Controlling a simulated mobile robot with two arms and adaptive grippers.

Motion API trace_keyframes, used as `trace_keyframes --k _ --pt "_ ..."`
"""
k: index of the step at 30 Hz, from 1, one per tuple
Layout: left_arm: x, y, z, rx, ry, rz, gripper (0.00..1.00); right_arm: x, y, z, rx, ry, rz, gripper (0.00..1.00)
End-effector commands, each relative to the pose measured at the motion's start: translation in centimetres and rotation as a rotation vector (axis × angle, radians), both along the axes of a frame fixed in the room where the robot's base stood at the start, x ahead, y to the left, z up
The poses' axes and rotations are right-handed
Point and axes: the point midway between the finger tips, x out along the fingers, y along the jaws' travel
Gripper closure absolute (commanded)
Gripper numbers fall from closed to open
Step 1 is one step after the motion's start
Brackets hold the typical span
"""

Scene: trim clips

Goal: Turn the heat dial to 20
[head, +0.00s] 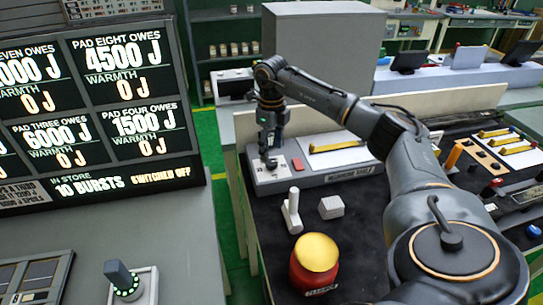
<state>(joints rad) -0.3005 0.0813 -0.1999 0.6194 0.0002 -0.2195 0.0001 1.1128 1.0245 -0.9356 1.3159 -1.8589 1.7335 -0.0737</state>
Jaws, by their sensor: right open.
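A dial (122,275) with a dark upright knob and a ring of small green lights sits on a pale base at the lower left; I cannot read any number on it. My right gripper (268,158) is open and points down over the left end of a grey bench unit (335,175), far from that dial. A small round part lies right under its fingertips; I cannot tell whether they touch it. My left gripper is not in view.
A black display board (95,100) stands at the left, reading "10 bursts" and "switched off". A red jar with a yellow top (316,262), a white lever (291,210) and a white block (331,207) stand on the dark bench. The grey counter (130,235) is mostly clear.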

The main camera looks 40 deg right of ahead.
Motion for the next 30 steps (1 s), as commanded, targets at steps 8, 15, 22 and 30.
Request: trace_keyframes --k 8,15,22,30 --pt "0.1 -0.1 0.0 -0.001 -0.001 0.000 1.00 0.1 0.0 5.5 0.001 -0.004 -0.001 0.43" --pt "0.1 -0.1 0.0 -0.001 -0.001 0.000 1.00 0.0 0.0 7.2 0.001 0.000 -0.001 0.43" --pt "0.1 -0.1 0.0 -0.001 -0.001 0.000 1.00 0.0 0.0 7.2 0.001 0.000 -0.001 0.43" --pt "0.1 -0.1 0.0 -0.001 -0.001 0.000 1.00 0.0 0.0 7.2 0.001 0.000 -0.001 0.43"
